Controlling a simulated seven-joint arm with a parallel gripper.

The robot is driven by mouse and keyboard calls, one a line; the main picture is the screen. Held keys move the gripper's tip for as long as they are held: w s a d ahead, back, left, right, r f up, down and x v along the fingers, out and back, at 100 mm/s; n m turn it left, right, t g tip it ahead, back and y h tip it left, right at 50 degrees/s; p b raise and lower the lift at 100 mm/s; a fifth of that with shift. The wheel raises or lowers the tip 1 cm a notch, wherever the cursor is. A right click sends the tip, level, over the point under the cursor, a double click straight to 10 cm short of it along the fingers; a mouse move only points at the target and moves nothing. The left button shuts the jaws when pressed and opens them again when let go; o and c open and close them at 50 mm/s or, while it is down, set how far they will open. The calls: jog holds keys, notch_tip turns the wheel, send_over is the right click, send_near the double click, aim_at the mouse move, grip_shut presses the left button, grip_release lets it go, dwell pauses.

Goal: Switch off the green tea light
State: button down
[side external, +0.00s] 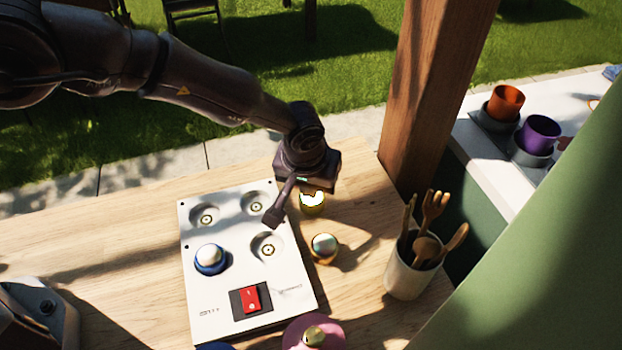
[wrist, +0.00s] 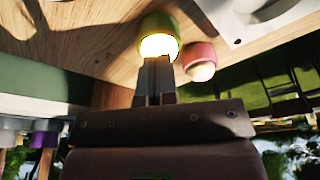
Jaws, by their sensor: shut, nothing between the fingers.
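A green tea light (wrist: 160,32) with a brightly glowing top stands on the wooden table in the wrist view. In the side view a glowing tea light (side external: 312,203), apparently the same one, stands right of the white panel, partly hidden behind my gripper. My gripper (side external: 273,217) is shut and empty, its fingers pointing down over the panel's right edge in the side view. In the wrist view the shut fingertips (wrist: 157,62) overlap the near side of the green light's glowing top. I cannot tell whether they touch it.
The white panel (side external: 205,310) has round sockets, a blue tea light (side external: 210,258) and a red switch (side external: 250,299). A gold-rimmed tea light (side external: 324,247) stands right of it. A pink tea light (wrist: 198,60) is close to the green one. A utensil pot (side external: 408,277) stands further right.

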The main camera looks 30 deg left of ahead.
jog(key=shift+f, duration=0.15)
notch_tip(320, 180, up, 8)
dwell(0.9)
dwell(0.3)
